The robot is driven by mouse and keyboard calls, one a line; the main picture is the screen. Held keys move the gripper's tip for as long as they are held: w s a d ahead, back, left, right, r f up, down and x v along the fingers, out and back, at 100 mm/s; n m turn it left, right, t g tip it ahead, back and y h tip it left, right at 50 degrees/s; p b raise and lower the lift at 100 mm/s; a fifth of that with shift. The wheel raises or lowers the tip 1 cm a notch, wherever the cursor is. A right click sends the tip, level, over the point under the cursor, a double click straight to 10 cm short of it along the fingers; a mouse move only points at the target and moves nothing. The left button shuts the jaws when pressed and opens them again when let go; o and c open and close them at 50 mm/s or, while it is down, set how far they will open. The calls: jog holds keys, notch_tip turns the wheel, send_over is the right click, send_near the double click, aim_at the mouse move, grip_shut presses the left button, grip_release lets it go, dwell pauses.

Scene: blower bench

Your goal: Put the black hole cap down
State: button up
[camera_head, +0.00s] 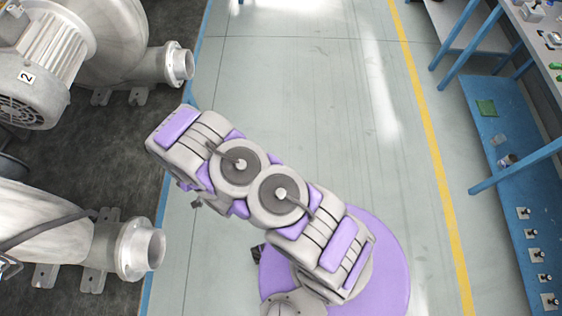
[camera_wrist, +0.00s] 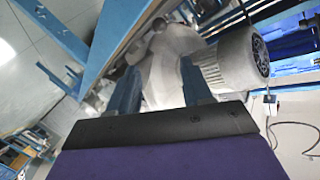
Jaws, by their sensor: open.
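I cannot make out the black hole cap for certain in either view. My gripper (camera_wrist: 158,72) shows in the wrist view as two blue fingers standing well apart above a dark palm. They are open, and I see nothing held between them. A grey blower with a ribbed motor (camera_wrist: 228,66) lies beyond the fingers. In the head view my arm stretches across the middle, and its gripper end cannot be made out.
In the head view, a blower marked 2 (camera_head: 35,85) and another blower (camera_head: 50,235) stand on dark floor at the left. A blue bench (camera_head: 497,110) with small parts stands at the right. The pale floor between, with a yellow line (camera_head: 432,150), is clear.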

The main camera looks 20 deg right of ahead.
jog(key=w+d+r+g+h, duration=0.3)
jog(key=w+d+r+h, duration=0.1)
jog(key=w+d+r, duration=0.3)
jog(key=s+d+r+g+h, duration=0.3)
jog(key=s+d+r+g, duration=0.15)
jog(key=d+r, duration=0.5)
jog(key=s+d+r+g, duration=0.2)
jog(key=s+d+r, duration=0.2)
jog(key=s, duration=0.7)
jog(key=s+d+r+g+h, duration=0.1)
jog(key=s+d+r+g, duration=0.2)
jog(key=s, duration=0.8)
jog(key=s+d+r+g, duration=0.3)
jog(key=s+d+r, duration=0.4)
jog(key=s, duration=0.5)
notch_tip(320, 180, up, 2)
jog(key=shift+d+h, duration=0.15)
jog(key=shift+h, duration=0.25)
jog(key=shift+w, duration=0.1)
jog(key=shift+c, duration=0.6)
